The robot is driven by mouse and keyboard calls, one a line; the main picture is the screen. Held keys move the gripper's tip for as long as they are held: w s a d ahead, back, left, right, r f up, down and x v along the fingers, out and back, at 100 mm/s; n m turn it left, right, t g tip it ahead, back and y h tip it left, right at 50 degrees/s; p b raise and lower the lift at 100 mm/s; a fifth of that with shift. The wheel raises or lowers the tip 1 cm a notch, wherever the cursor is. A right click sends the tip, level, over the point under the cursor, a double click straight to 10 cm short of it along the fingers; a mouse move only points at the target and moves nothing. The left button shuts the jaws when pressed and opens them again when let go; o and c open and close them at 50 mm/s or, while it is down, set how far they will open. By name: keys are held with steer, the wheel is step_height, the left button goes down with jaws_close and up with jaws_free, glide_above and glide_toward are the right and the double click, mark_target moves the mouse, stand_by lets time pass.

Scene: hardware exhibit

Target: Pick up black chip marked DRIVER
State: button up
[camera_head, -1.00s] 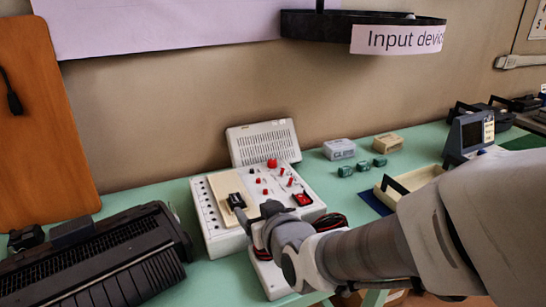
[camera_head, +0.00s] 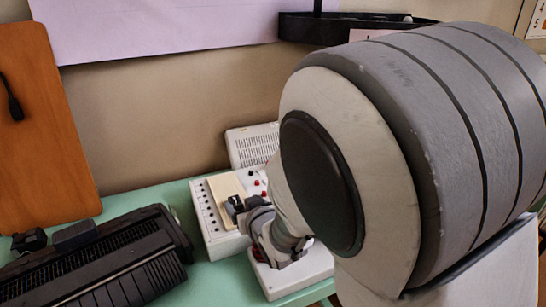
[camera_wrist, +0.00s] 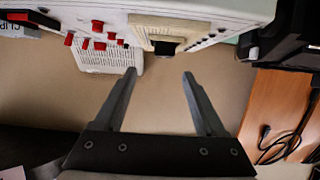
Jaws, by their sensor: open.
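A black chip (camera_wrist: 165,47) sits on a beige panel (camera_wrist: 160,30) of a white control box (camera_wrist: 238,10). Its marking cannot be read. In the wrist view the scene is upside down, and the chip lies just past my two open fingertips, roughly between their lines. My gripper (camera_wrist: 160,72) is open and empty. In the head view my gripper (camera_head: 238,206) is at the beige panel (camera_head: 226,186) of the white box (camera_head: 208,220), and it largely hides the chip. Whether the fingers touch the chip cannot be told.
Red knobs and switches (camera_wrist: 97,36) stand up from the box beside the panel. A white vented unit (camera_head: 252,145) is behind it. A black typewriter-like machine (camera_head: 100,262) lies at left. My arm hides the right side of the table.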

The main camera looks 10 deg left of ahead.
mark_target(236, 202)
steer(key=w+a+f, duration=0.1)
steer(key=w+a+f+b, duration=0.1)
steer(key=shift+w+f, duration=0.15)
steer(key=shift+f, duration=0.2)
steer(key=shift+w+a+f, duration=0.15)
steer(key=shift+w+a, duration=0.15)
steer(key=shift+w, duration=0.25)
jaws_close()
